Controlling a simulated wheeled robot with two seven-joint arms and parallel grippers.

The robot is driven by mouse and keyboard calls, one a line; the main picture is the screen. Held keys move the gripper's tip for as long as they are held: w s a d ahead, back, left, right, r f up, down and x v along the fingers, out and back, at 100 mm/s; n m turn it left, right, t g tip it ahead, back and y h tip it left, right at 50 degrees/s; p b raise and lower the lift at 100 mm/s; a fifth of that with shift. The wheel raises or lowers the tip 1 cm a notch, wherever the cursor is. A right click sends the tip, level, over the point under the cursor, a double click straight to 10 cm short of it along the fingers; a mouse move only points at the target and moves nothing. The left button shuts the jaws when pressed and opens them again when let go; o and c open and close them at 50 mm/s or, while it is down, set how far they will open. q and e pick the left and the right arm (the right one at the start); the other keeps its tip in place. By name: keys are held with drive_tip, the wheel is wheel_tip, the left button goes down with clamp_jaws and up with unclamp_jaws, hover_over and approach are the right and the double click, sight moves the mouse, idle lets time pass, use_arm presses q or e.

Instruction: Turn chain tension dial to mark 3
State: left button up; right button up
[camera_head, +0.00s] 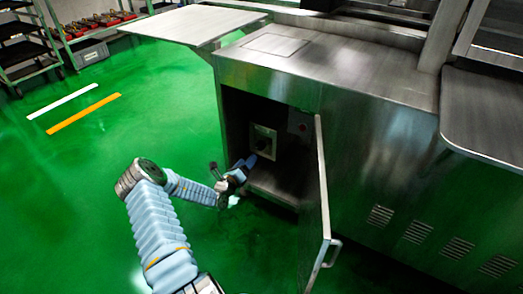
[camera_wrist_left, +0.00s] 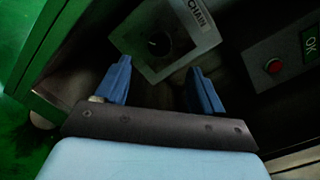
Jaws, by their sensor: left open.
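The chain tension dial is a dark round knob (camera_wrist_left: 158,43) on a light panel (camera_wrist_left: 205,28) lettered "CHAIN", tilted in the left wrist view. In the head view the panel (camera_head: 264,134) sits inside the open cabinet. My left gripper (camera_wrist_left: 158,88) is open, with its two blue fingers apart and nothing between them. The dial lies beyond the fingertips, and no contact shows. In the head view the left gripper (camera_head: 246,164) is at the cabinet opening, just below and left of the panel. The dial's marks are too dark to read. My right gripper is not in view.
The cabinet door (camera_head: 316,215) stands open to the right of the opening. A box with a red button (camera_wrist_left: 273,66) and a green "OK" sign (camera_wrist_left: 311,43) is right of the dial panel. The cabinet's left edge (camera_wrist_left: 45,50) is close.

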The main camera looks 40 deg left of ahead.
sight(259, 147)
use_arm(q)
drive_tip(key=w, duration=0.3)
drive_tip(key=w+a+b, duration=0.1)
drive_tip(key=w, duration=0.2)
drive_tip(key=w+b, duration=0.1)
drive_tip(key=w, duration=0.2)
drive_tip(key=shift+w+a, duration=0.1)
drive_tip(key=shift+a, duration=0.25)
drive_tip(key=c, duration=1.1)
drive_tip(key=shift+o, duration=0.2)
drive_tip(key=shift+m, duration=0.3)
